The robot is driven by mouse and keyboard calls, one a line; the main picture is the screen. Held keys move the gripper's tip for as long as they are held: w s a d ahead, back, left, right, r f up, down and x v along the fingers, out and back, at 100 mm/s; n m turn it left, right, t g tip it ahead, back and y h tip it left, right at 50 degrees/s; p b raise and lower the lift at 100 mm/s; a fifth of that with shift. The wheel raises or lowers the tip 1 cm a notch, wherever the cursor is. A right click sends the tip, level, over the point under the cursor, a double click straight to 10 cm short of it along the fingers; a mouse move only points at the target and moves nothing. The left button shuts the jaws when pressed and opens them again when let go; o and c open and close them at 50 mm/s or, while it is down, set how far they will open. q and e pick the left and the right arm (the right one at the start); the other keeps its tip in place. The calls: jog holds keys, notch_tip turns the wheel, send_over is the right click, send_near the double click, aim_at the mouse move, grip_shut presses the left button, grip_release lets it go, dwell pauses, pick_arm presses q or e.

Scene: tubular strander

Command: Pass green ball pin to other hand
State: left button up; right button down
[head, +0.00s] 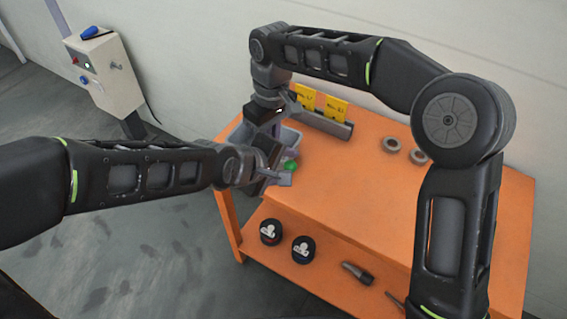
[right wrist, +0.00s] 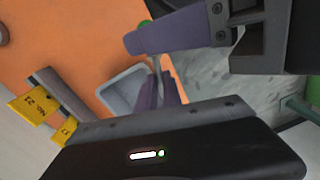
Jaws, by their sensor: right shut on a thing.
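The green ball pin shows its bright green ball (head: 291,166) in the head view, beside the left gripper and over the left part of the table. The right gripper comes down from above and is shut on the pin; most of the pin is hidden. My left gripper (head: 280,165) is close to the ball, its fingers seeming apart. One purple finger of it (right wrist: 170,33) crosses the top of the right wrist view.
A grey bin (head: 290,138) sits on the orange table (head: 350,190) under the grippers. A rack with yellow labels (head: 325,123) stands behind. Rings (head: 392,144) lie at the right. The lower shelf holds round black containers (head: 303,249) and a dark tool (head: 356,272). A control box (head: 106,72) stands at left.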

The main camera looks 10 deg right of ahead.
pick_arm(q)
grip_shut()
dwell(0.3)
pick_arm(e)
jog(key=c, duration=1.4)
grip_release()
jog(key=shift+c, duration=0.2)
